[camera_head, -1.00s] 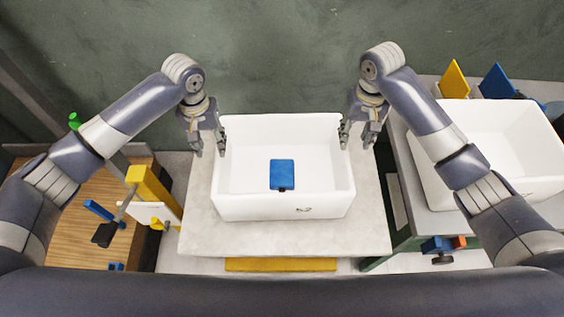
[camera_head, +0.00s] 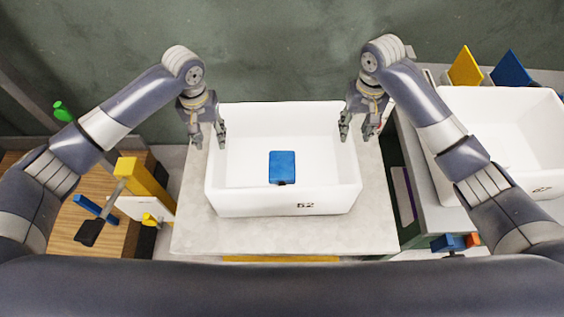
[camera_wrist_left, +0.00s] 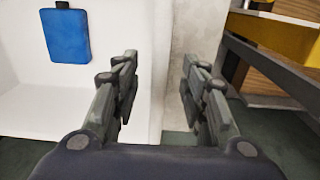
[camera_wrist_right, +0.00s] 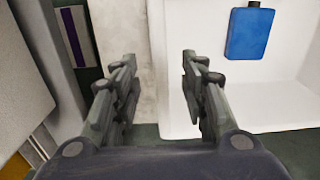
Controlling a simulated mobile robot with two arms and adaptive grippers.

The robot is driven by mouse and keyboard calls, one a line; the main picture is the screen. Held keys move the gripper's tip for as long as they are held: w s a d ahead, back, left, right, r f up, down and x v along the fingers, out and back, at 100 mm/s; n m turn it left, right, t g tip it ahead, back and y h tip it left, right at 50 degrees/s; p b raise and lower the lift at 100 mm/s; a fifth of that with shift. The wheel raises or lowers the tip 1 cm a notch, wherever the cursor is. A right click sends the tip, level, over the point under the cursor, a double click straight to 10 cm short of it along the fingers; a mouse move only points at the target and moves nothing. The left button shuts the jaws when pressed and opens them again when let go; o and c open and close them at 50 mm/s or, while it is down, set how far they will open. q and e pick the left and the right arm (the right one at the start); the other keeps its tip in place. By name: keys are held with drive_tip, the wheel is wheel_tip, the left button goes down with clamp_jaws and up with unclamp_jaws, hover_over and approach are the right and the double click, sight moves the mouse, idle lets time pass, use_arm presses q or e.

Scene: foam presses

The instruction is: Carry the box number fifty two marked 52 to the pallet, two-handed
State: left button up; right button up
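The white box marked 52 (camera_head: 305,205) stands upright on a pale grey table (camera_head: 285,238), with a blue rectangular piece (camera_head: 283,167) inside. My left gripper (camera_head: 208,140) is open at the box's left wall, near its far end. In the left wrist view its fingers (camera_wrist_left: 158,85) are spread, with the white wall (camera_wrist_left: 157,60) between them. My right gripper (camera_head: 358,133) is open at the right wall. In the right wrist view its fingers (camera_wrist_right: 158,85) are spread with the wall (camera_wrist_right: 157,60) between them. No pallet can be made out for certain.
A second white box (camera_head: 505,140) stands on a bench at the right, with yellow (camera_head: 465,67) and blue (camera_head: 511,69) panels behind it. A wooden-topped unit (camera_head: 60,240) with a yellow part (camera_head: 147,188) is at the left. A green wall is behind.

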sight(217, 156)
use_arm(q)
wheel_tip(217, 156, down, 10)
drive_tip(key=shift+w+f, duration=0.15)
use_arm(e)
wheel_tip(217, 156, down, 10)
drive_tip(key=shift+w+f, duration=0.15)
use_arm(q)
clamp_jaws()
use_arm(e)
clamp_jaws()
